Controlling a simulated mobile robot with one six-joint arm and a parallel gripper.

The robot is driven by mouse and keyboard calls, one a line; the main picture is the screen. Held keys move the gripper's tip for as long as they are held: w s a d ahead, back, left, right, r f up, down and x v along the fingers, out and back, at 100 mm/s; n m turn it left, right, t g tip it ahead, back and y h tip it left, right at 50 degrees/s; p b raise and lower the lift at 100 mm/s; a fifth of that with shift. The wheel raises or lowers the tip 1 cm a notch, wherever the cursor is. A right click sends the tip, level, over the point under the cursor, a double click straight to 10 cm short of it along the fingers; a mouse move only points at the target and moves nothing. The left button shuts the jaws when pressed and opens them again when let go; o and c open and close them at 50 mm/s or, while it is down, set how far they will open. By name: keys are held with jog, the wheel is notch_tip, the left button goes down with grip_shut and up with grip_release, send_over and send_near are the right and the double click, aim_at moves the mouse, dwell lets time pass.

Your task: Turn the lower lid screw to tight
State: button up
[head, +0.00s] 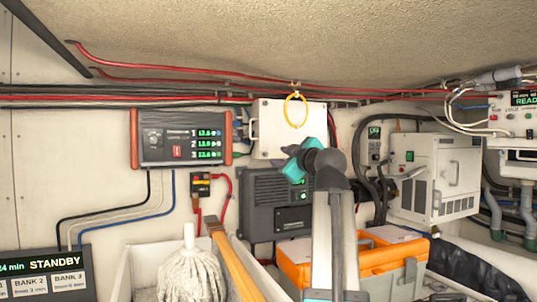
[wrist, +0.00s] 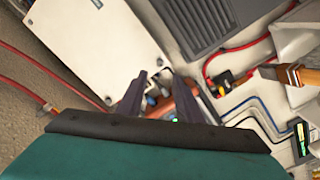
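The pale box with a flat lid (head: 276,140) is mounted on the wall, and a yellow ring hangs in front of it. In the wrist view the lid (wrist: 92,48) fills the upper left, tilted.
A battery display panel (head: 181,138) with orange ends is left of the box. A dark grey unit (head: 277,205) is below it, and a white cabinet (head: 433,178) stands right. Red cables (head: 200,72) run above. A mop (head: 190,272) and an orange toolbox (head: 378,262) are low in front.

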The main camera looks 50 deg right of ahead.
aim_at(266, 154)
jog(key=p+x, duration=0.2)
jog(key=x, duration=0.6)
jog(key=shift+w+d+r, duration=0.1)
jog(key=shift+w+r, duration=0.05)
jog(key=shift+w, duration=0.05)
jog(key=shift+p+x, duration=0.35)
jog(key=shift+x, duration=0.4)
grip_shut()
jog(key=shift+d, duration=0.2)
jog(key=shift+a, duration=0.2)
